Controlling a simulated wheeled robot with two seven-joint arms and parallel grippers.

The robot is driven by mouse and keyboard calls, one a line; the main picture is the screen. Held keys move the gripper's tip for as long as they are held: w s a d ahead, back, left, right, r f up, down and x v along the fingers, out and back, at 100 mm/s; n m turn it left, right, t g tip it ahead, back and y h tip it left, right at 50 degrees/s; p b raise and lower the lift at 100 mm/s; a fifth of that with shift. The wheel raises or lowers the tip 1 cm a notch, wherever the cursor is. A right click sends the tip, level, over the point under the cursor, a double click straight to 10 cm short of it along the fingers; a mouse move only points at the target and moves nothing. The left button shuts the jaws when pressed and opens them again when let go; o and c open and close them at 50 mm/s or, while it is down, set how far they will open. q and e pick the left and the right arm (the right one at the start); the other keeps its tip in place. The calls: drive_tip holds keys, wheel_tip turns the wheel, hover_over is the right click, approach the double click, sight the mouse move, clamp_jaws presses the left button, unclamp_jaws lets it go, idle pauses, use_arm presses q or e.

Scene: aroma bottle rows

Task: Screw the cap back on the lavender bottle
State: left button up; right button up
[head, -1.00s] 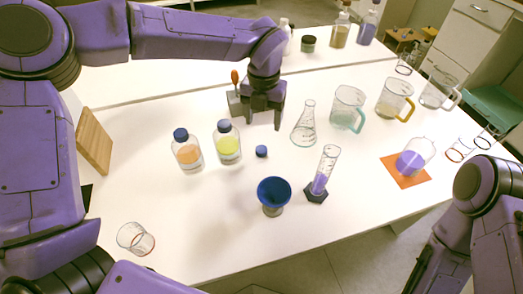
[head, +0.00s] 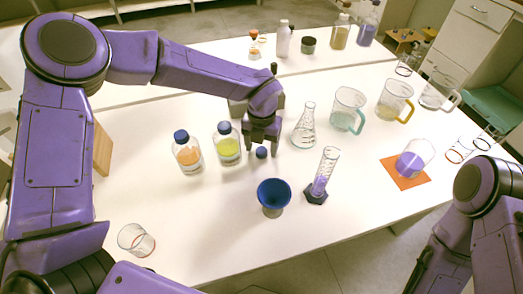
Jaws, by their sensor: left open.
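A small loose blue cap (head: 261,153) lies on the white table. My left gripper (head: 261,150) points down over it, open, with a finger on either side of the cap. Whether the fingers touch it I cannot tell. A clear vessel with lavender liquid (head: 411,165) stands on an orange mat (head: 391,172) at the right; no cap shows on it. A purple-filled bottle (head: 367,32) also stands on the back table. My right arm shows at the lower right, but its gripper does not show.
Capped orange (head: 188,156) and yellow (head: 228,149) bottles stand left of the gripper. A blue funnel (head: 274,193), a graduated cylinder (head: 322,180) and a flask (head: 305,131) stand nearby. Jugs line the right back. The front middle is mostly clear.

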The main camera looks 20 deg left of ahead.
use_arm(q)
drive_tip(key=shift+f, duration=0.2)
drive_tip(key=c, duration=1.2)
drive_tip(key=shift+r, duration=0.6)
drive_tip(key=s+d+r+b, duration=0.2)
drive_tip(key=s+d+r, duration=0.7)
drive_tip(key=r, duration=0.3)
drive_tip(key=shift+s+d, duration=0.2)
drive_tip(key=shift+d, duration=0.55)
